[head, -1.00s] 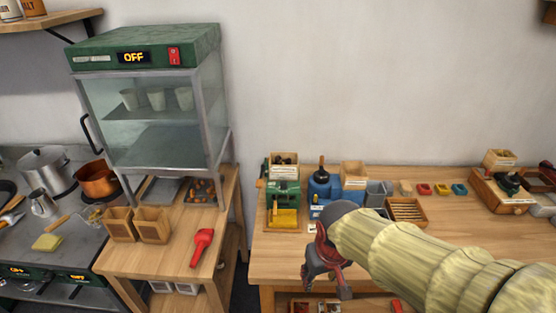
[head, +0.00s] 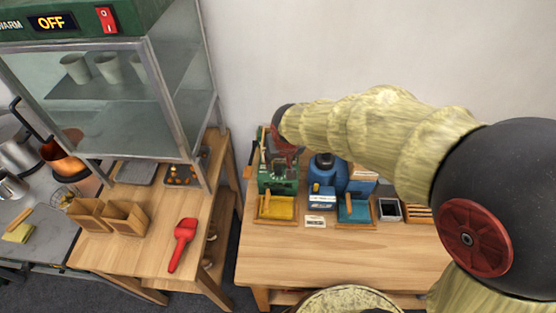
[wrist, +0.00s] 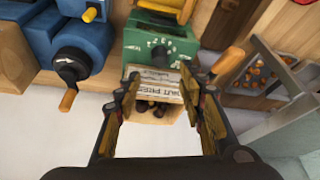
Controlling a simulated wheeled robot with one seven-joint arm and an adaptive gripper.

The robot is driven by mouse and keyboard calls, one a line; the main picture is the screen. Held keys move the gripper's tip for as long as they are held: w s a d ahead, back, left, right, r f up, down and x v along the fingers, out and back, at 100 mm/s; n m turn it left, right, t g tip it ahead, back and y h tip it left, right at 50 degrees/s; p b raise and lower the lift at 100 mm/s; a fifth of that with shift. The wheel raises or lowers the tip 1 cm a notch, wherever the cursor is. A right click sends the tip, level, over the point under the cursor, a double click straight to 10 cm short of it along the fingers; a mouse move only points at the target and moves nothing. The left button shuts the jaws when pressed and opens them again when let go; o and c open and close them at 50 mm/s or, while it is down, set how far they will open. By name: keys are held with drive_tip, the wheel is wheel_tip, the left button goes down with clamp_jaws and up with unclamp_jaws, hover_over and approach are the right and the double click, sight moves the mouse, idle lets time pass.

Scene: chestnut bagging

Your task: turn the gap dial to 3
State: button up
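The green machine (head: 277,184) stands at the left of the far table. In the wrist view, its green face (wrist: 150,40) carries a small dark dial (wrist: 158,52) ringed by white marks. The marks and the dial's setting are too small to read. A wooden hopper (wrist: 155,97) with a "...NUT PRESS" label and dark chestnuts sits on the machine, on the near side of the dial in that view. My gripper (wrist: 166,88) is open and empty, its fingers either side of the hopper in the picture. In the head view, my gripper (head: 279,150) is over the green machine and hides its top.
A blue machine (head: 324,180) with a dark crank stands close to the right of the green one. A yellow tray (head: 276,207) lies in front. A warming cabinet (head: 120,90) reading OFF and a red scoop (head: 182,243) are on the left table. The far table's front is clear.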

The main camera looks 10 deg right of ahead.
sight(278, 167)
drive_tip(key=b+x, duration=0.1)
drive_tip(key=x, duration=0.6)
drive_tip(key=shift+f, duration=0.3)
drive_tip(key=c, duration=0.4)
clamp_jaws()
